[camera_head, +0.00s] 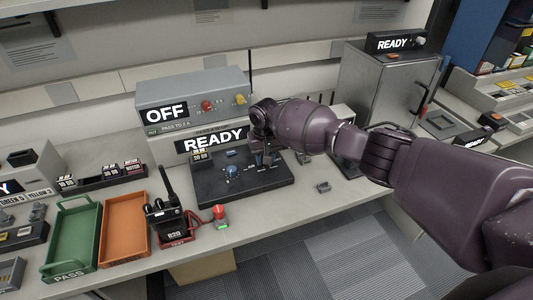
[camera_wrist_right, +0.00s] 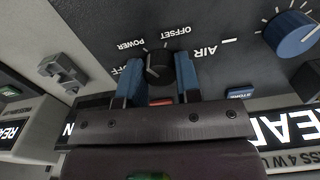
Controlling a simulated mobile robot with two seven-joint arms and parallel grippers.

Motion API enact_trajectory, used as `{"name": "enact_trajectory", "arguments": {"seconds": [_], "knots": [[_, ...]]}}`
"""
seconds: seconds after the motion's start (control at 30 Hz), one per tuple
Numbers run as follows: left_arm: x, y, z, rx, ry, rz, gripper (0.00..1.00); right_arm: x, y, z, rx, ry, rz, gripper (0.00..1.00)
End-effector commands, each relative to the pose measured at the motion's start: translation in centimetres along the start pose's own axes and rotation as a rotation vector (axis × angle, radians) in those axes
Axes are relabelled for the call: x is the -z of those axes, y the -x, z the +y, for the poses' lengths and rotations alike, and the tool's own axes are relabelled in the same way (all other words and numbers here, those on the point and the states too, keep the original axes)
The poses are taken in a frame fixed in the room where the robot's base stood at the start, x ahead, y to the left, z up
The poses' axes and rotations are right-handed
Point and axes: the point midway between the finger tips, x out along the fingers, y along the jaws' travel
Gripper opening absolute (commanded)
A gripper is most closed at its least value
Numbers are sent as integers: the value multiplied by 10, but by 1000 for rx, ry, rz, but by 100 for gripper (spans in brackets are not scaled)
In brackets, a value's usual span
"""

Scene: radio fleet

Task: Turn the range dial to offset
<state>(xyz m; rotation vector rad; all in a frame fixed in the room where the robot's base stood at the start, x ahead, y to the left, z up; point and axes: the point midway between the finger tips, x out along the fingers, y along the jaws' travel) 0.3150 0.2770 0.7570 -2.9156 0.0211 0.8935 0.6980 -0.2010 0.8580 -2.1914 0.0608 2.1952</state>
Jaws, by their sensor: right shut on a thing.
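The black range dial (camera_wrist_right: 157,68) shows in the right wrist view, with OFF, POWER and OFFSET printed around it. Its pointer seems to face the POWER side; the exact mark is hard to read. My right gripper (camera_wrist_right: 158,80) is shut on the dial, with a blue finger on either side of it. In the head view my right gripper (camera_head: 264,160) is at the back right of the dark tester panel (camera_head: 215,194), and the dial cannot be made out there. My left gripper is not in view.
A large blue knob (camera_head: 232,172) stands on the panel left of my gripper; it also shows in the wrist view (camera_wrist_right: 292,35). A READY display (camera_head: 213,140) stands behind. A radio (camera_head: 168,220), an orange tray (camera_head: 124,226) and a green tray (camera_head: 73,238) are left.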

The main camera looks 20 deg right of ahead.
Motion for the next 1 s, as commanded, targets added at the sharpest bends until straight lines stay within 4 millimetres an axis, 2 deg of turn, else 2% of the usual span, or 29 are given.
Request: {"name": "enact_trajectory", "arguments": {"seconds": [0.1,0.6,1.0], "knots": [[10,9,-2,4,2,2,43,-1,4,-1,2,-113,-1,8],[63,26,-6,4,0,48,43,-1,2,-1,0,-586,-4,8],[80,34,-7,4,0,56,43,-1,0,0,-1,-890,-2,8]]}}
